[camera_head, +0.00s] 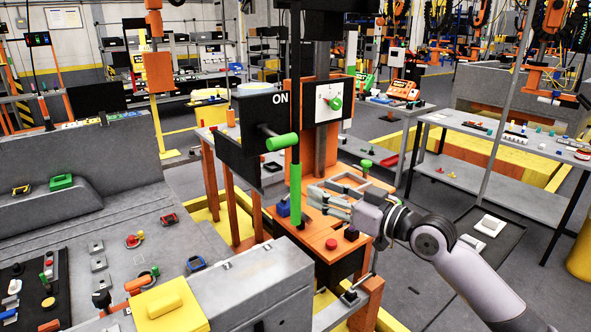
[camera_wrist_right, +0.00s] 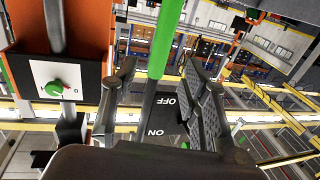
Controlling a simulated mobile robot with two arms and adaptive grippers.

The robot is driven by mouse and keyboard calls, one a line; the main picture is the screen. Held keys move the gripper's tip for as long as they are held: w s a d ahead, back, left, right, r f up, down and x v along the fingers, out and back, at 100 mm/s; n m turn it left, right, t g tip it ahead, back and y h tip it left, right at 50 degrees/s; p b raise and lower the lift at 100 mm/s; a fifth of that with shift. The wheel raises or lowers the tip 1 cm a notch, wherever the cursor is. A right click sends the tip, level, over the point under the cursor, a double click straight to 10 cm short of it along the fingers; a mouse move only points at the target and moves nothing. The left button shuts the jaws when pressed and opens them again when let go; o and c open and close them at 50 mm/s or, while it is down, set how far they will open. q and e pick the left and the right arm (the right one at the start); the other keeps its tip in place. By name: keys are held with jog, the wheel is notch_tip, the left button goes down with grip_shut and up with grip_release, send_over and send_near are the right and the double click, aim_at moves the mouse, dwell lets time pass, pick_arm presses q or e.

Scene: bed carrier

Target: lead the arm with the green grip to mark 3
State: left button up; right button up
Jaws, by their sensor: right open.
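A vertical green grip (camera_head: 295,195) hangs on a dark bar in the middle of the head view. It also shows in the right wrist view (camera_wrist_right: 166,40), lined up with the gap between the fingers. My right gripper (camera_head: 312,200) is open and empty, its fingertips close to the right side of this grip. No contact is visible. A second, shorter green handle (camera_head: 282,142) sticks out of the black box (camera_head: 252,130) marked ON. I cannot make out a mark 3.
An orange-topped table (camera_head: 322,240) with a red button and small parts lies under my right gripper. A grey console (camera_head: 255,290) with a yellow block stands at front left. A grey shelf table (camera_head: 500,140) stands at the right. Open floor shows at the lower right.

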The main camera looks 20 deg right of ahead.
aim_at(300, 181)
jog(key=p+x, duration=0.2)
jog(key=x, duration=0.5)
jog(key=shift+w+a+r, duration=0.1)
jog(key=shift+w+a, duration=0.15)
jog(key=shift+w, duration=0.05)
jog(key=shift+w+a+p, duration=0.3)
jog(key=shift+w+p, duration=0.05)
jog(key=shift+w, duration=0.15)
jog(key=shift+c, duration=0.3)
grip_shut()
